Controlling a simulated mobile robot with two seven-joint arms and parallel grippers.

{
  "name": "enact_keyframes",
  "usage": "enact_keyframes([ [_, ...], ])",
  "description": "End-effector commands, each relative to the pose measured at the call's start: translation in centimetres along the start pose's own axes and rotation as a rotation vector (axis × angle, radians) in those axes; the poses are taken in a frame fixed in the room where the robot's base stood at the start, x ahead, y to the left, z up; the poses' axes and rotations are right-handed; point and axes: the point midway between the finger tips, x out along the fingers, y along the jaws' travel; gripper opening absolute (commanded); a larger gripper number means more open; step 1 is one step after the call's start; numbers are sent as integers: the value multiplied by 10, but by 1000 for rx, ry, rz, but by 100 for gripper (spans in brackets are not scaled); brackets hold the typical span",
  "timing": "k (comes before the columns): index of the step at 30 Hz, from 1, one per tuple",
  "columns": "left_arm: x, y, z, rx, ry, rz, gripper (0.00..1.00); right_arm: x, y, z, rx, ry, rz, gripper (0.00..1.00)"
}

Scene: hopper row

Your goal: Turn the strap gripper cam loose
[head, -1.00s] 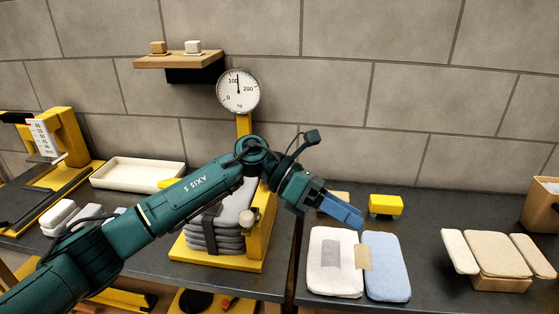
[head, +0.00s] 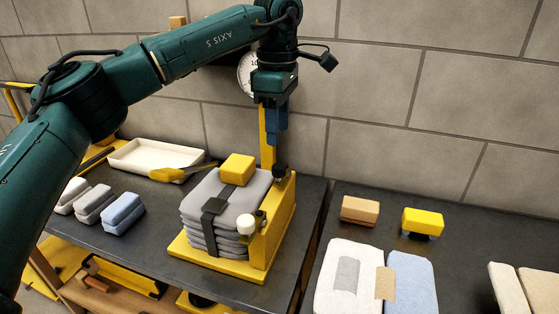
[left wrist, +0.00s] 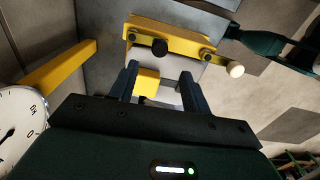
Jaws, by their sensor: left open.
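A yellow stand (head: 276,236) holds a stack of grey pads (head: 203,204) with a dark strap (head: 211,222) down its front. A black knob (head: 281,173) sits on top of its upright plate and a white knob (head: 247,223) on its side; I cannot tell which part is the cam. My right gripper is out of view.
A yellow block (head: 238,169) lies on the stack. A dial gauge (head: 246,75) is partly behind my arm. A white tray (head: 152,157) and small grey and blue pads (head: 123,213) lie left. Tan (head: 360,210) and yellow (head: 423,222) blocks stand on the right table.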

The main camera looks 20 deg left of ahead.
Motion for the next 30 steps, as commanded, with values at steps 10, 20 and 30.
enact_keyframes([
  [10, 66, 0, 0, 0, 0, -2, 48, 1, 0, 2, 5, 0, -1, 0],
  [20, 81, 0, 1, 0, -2, 1, 48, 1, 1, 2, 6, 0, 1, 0],
  [30, 81, 0, 1, 0, -2, 0, 33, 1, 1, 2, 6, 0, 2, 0],
])
